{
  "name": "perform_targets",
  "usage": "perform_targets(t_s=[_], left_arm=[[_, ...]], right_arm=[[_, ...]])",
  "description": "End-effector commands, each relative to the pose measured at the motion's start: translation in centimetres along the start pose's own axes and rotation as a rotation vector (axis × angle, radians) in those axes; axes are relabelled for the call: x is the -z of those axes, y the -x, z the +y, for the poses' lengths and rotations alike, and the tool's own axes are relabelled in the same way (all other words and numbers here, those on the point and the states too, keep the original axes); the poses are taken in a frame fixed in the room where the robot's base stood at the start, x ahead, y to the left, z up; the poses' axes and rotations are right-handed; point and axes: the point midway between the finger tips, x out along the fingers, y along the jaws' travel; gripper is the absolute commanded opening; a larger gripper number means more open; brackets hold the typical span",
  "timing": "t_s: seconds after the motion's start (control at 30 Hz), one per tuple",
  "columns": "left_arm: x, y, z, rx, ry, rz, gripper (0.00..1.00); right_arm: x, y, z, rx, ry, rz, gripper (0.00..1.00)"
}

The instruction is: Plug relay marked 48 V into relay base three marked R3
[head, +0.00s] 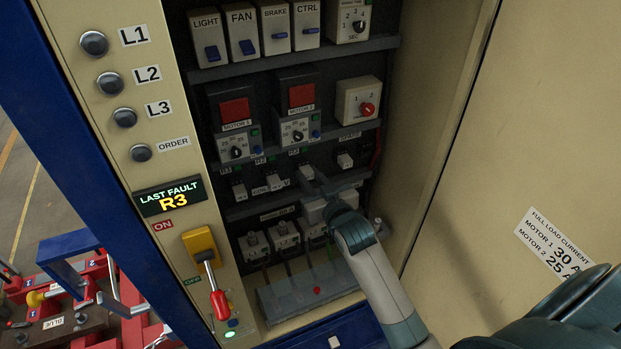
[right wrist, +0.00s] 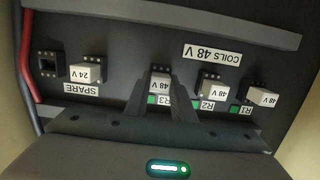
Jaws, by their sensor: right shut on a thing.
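My right gripper (right wrist: 160,100) is shut on a white relay marked 48 V (right wrist: 160,86), with a finger on each side of it. The relay is at relay base three (right wrist: 160,69), by the R3 label; I cannot tell whether it is fully seated. In the head view the right gripper (head: 316,185) reaches into the cabinet at the relay row, with the relay (head: 307,173) at its tips. The gripper hides part of the base. My left gripper is not in view.
Two more 48 V relays sit at R2 (right wrist: 213,90) and R1 (right wrist: 262,97). A 24 V relay (right wrist: 88,73) sits above the SPARE label, beside an empty base (right wrist: 47,65). The shelf above is close. The red-handled lever (head: 218,300) points down, near OFF.

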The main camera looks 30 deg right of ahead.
Motion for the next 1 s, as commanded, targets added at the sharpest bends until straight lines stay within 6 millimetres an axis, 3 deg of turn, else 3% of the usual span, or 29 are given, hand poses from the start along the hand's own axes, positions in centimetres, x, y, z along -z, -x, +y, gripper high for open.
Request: perform_targets(t_s=[0.03, 0.1, 0.13, 0.67, 1.0], left_arm=[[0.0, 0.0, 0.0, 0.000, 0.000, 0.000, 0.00], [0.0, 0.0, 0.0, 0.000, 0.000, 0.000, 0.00], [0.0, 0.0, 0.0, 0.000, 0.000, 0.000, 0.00], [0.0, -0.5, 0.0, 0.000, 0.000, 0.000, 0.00], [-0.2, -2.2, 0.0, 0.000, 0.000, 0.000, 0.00]], right_arm=[[0.1, -0.1, 0.0, 0.000, 0.000, 0.002, 0.25], [0.1, -0.1, 0.0, 0.000, 0.000, 0.002, 0.42], [0.1, -0.1, 0.0, 0.000, 0.000, 0.002, 0.45], [-0.1, 0.9, 0.0, 0.000, 0.000, 0.002, 0.45], [-0.3, 5.7, 0.0, 0.000, 0.001, 0.002, 0.45]])
